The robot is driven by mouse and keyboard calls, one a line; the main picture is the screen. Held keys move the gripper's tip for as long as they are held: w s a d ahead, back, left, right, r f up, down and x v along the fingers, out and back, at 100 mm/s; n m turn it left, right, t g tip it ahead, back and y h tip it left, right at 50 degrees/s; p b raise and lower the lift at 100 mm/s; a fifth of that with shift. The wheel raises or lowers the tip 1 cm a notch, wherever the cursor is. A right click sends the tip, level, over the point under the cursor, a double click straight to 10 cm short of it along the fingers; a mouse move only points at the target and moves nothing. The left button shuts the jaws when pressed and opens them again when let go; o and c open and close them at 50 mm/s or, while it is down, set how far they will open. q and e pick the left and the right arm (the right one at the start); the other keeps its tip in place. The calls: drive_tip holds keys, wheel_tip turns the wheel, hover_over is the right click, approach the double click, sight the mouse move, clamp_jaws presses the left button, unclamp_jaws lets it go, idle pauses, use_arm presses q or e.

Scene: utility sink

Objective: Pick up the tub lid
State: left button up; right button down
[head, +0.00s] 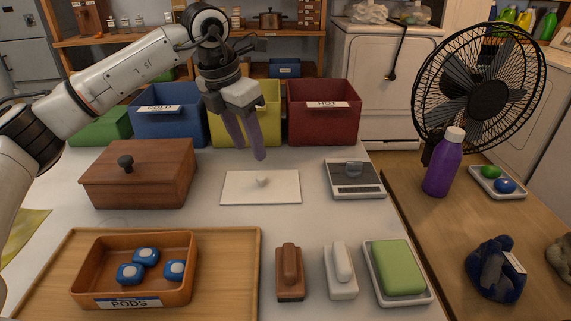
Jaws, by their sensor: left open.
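A flat white rectangular lid (240,188) with a small round knob on top lies on the pale worktop, in the middle of the head view. My left gripper (249,152) points down above and just behind it, with two purple fingers apart and nothing between them. The fingers do not appear to touch the lid. An open orange-brown tub (184,295) labelled PODS stands on a wooden tray at the front left, with several blue and white pods inside. My right gripper is not in view.
A wooden box (150,188) with a dark knob stands left of the lid. Blue, yellow and red bins (323,120) line the back. A scale (354,180) sits to the right; two brushes and a green sponge (397,268) lie in front. A fan (487,100) stands far right.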

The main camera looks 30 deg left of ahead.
sight(261, 176)
use_arm(q)
drive_tip(key=x, duration=0.4)
drive_tip(key=shift+f, duration=0.2)
drive_tip(key=x, duration=0.5)
drive_tip(key=shift+w+a+f, duration=0.2)
drive_tip(key=shift+w, duration=0.25)
clamp_jaws()
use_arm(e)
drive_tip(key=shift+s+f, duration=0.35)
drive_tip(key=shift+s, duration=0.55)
